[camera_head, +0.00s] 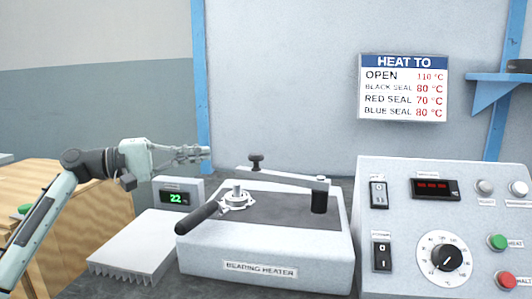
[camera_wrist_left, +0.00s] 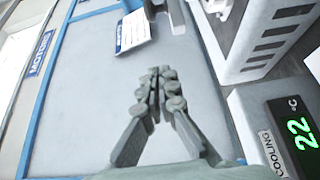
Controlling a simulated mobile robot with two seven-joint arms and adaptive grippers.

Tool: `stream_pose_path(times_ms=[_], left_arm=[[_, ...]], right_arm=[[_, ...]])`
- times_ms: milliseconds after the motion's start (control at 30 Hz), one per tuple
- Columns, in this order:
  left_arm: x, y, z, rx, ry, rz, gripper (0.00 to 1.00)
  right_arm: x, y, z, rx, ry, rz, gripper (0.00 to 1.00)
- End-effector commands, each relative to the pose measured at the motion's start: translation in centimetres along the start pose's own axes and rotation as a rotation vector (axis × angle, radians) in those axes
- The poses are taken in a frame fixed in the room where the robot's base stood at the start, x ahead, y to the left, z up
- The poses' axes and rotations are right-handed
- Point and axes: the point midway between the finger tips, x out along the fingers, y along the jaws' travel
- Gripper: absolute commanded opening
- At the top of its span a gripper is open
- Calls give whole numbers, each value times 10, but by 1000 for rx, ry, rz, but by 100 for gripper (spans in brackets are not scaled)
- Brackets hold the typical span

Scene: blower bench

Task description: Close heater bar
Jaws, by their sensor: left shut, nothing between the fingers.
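The bearing heater (camera_head: 265,254) is a grey box on the bench with a dark top. Its heater bar (camera_head: 285,175) is a thin pale bar running along the back of the top, from a black post (camera_head: 320,199) at right to a black knob (camera_head: 255,161) at back left. A metal ring part (camera_head: 236,199) sits on the left of the top, apart from the bar. A black handle (camera_head: 197,218) sticks out at front left. My left gripper (camera_head: 206,154) is shut and empty, left of the knob. Its closed fingers show in the left wrist view (camera_wrist_left: 160,83).
A cooling display (camera_head: 178,194) reading 22 and a finned plate (camera_head: 135,245) stand left of the heater. A control panel (camera_head: 400,275) with switches and a dial is at right. A "HEAT TO" sign (camera_head: 403,87) hangs on the wall behind. Air above the heater is free.

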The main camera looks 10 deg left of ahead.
Motion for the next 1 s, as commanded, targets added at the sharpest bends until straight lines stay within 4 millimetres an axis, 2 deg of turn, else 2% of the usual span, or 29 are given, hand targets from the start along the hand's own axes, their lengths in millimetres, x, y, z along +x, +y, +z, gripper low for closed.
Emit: stream_pose_path(times_ms=[167,267,367,500,733,800,1000], left_arm=[[2,0,0,0,0,0,0],[11,0,0,-1,-2,-1,0],[26,2,0,1,-2,0,0],[56,2,1,1,-3,0,0],[104,2,1,0,-3,0,0],[95,-1,13,1,1,-5,0],[88,-1,34,1,0,-3,0]], right_arm=[[-1,0,-1,1,2,0,69],[-1,0,-2,0,4,-2,69],[2,-2,-2,0,5,-6,69],[20,-7,2,3,-11,-18,69],[36,-10,6,1,-17,-26,69],[40,-10,7,1,-20,-28,69],[47,-12,9,1,-23,-32,69]])
